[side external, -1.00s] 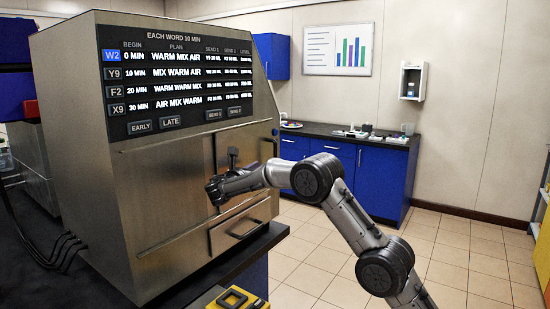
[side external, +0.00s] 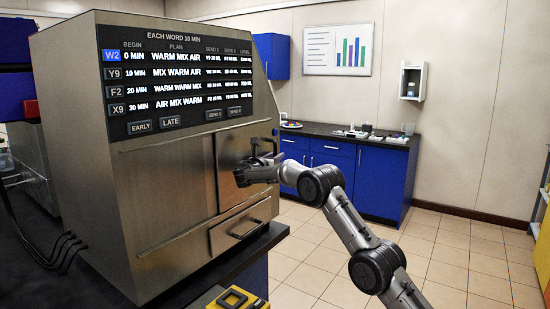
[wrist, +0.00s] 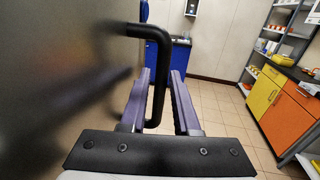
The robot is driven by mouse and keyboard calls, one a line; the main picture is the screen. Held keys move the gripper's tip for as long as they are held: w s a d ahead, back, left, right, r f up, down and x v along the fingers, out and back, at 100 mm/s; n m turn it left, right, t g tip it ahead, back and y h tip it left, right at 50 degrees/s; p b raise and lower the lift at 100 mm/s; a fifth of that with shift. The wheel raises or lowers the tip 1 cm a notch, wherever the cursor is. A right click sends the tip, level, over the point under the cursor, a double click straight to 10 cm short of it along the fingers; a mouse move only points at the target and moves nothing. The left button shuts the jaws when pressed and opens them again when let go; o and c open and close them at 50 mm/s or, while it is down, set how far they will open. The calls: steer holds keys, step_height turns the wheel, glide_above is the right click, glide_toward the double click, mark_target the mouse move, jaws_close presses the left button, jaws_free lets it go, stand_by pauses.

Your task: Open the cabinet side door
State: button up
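The metal cabinet (side external: 165,190) stands on a dark bench in the side view, with a lettered screen on its upper front. The side door (side external: 230,165) appears to be the plain panel at its right; no gap shows clearly. In the wrist view, a black bar handle (wrist: 159,75) stands out from the blurred metal surface (wrist: 60,90) on the left. My gripper (wrist: 160,85) is open, with the handle's upright bar between its two fingers and space visible beside it. In the side view, my gripper (side external: 242,174) is at the cabinet's right part; its fingers are hard to make out.
A drawer-like panel with a handle (side external: 240,233) lies low on the cabinet front. A yellow item (side external: 232,299) sits near the bench's front edge. Blue cupboards (side external: 345,175) stand against the back wall. Tiled floor to the right is open. Orange and yellow cupboards (wrist: 285,115) stand at right.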

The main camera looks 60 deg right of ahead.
jaws_close()
stand_by(1.4)
